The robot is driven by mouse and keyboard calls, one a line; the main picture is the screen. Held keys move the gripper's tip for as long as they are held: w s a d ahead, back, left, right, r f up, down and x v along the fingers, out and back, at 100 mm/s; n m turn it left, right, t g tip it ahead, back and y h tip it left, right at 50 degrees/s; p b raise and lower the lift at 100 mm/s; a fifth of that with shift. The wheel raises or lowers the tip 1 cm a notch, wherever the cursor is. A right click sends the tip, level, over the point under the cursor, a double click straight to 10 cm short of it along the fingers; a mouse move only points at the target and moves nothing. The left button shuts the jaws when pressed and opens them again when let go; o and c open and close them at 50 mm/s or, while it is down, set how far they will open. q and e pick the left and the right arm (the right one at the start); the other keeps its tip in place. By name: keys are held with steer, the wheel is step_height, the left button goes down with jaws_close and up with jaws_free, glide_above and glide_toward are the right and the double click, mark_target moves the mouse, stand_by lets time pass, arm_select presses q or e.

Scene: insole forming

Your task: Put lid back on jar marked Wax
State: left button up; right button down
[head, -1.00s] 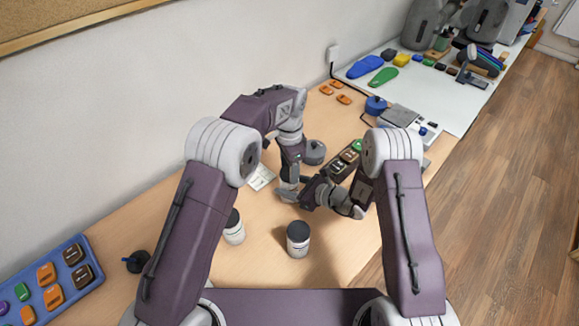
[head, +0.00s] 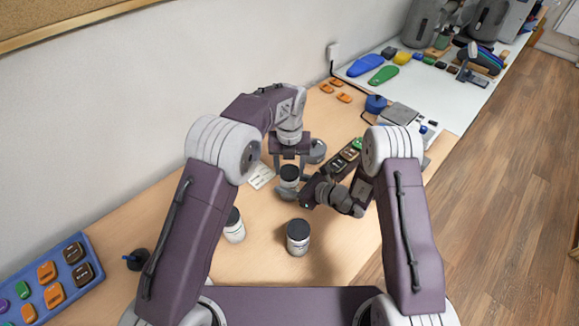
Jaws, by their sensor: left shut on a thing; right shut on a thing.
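A small white jar (head: 288,186) stands mid-table with a dark lid (head: 289,172) at its mouth; I cannot tell whether the lid is fully seated. My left gripper (head: 290,168) comes down from above, its fingers either side of the dark lid and shut on it. My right gripper (head: 296,194) reaches in from the right, low down, and is shut on the jar's body, partly hiding it. Two more white jars with dark lids stand nearer, one at the left (head: 234,230) and one at the front (head: 298,242). No label is readable.
A grey round container (head: 317,152) stands just behind my grippers. A dark tray of coloured pieces (head: 338,169) lies to the right, and a blue tray (head: 42,312) at the far left.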

arm_select(q)
steer(key=o, duration=1.3)
steer(key=shift+r, duration=2.3)
steer(key=shift+c, duration=0.5)
